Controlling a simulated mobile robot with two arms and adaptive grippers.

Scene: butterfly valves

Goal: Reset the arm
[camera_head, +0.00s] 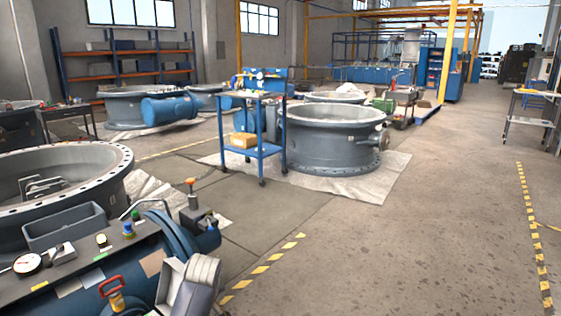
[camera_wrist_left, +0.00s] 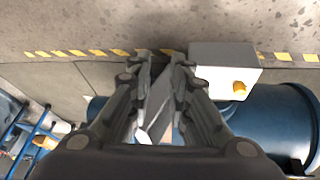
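My left gripper (camera_wrist_left: 161,62) shows in the left wrist view, with two dark fingers pointing away from the camera. A narrow gap is visible between the fingertips, and I see no object clearly held. A pale strip shows between the fingers; I cannot tell what it is. Below the gripper are a blue cylindrical body (camera_wrist_left: 275,115) and a light box with a yellow knob (camera_wrist_left: 225,70). In the head view a grey rounded part at the bottom edge looks like my arm; its fingers cannot be made out. My right gripper is not in view.
A bench top (camera_head: 75,262) with a gauge (camera_head: 27,264), a grey tray (camera_head: 64,227) and a red-handled valve (camera_head: 112,290) stands at the lower left. A large flanged valve ring (camera_head: 110,165) is behind it. A blue cart (camera_head: 268,152) stands further back.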

